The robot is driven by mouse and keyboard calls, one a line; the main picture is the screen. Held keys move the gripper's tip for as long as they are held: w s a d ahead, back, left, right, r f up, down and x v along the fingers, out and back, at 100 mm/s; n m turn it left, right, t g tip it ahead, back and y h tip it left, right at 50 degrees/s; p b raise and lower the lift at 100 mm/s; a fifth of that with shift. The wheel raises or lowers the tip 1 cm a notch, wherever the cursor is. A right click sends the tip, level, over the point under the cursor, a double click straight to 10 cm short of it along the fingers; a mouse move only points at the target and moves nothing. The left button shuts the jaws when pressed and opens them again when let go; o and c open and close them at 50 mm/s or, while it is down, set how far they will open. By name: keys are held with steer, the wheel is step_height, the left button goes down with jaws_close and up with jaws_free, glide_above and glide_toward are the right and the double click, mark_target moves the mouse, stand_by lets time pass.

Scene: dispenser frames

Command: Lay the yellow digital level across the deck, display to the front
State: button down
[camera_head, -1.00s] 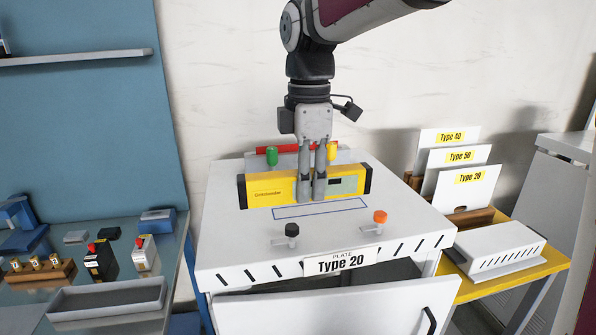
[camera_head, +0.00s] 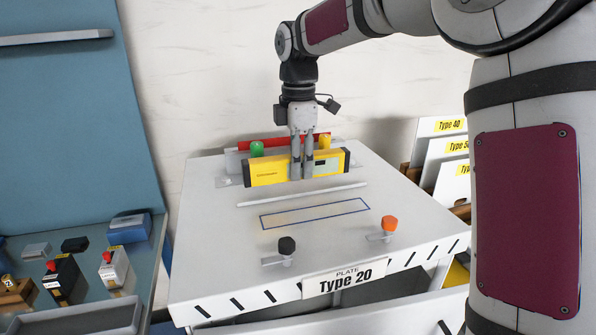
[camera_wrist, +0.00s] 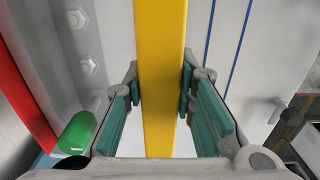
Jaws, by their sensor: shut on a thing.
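The yellow digital level (camera_head: 270,172) is upright on its long edge, its length running left to right over the back part of the white deck (camera_head: 215,235). My gripper (camera_head: 301,177) points down and is shut on the middle of the level. In the wrist view the teal pads of my gripper (camera_wrist: 160,105) flank the yellow bar (camera_wrist: 161,60). A blue-outlined rectangle (camera_head: 315,213) lies empty in front of the level. I cannot tell whether the level touches the deck.
A thin white strip (camera_head: 300,194) lies between level and outline. Green (camera_head: 257,149) and yellow (camera_head: 324,141) knobs and a red bar (camera_head: 284,142) stand behind. Black (camera_head: 287,245) and orange (camera_head: 389,224) knobs stand in front. A "Type 20" plate (camera_head: 344,279) is on the front edge.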

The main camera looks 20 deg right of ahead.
mark_target(300, 185)
steer(key=w, duration=0.1)
steer(key=w+d, duration=0.1)
steer(key=w, duration=0.1)
steer(key=shift+w+d+f, duration=0.1)
steer(key=shift+d+f, duration=0.05)
steer(key=shift+f, duration=0.1)
step_height(300, 185, down, 3)
steer(key=shift+r+p, duration=0.1)
steer(key=shift+p, duration=0.45)
steer(key=shift+f, duration=0.25)
steer(key=c, duration=1.3)
jaws_free()
steer(key=shift+f, duration=0.15)
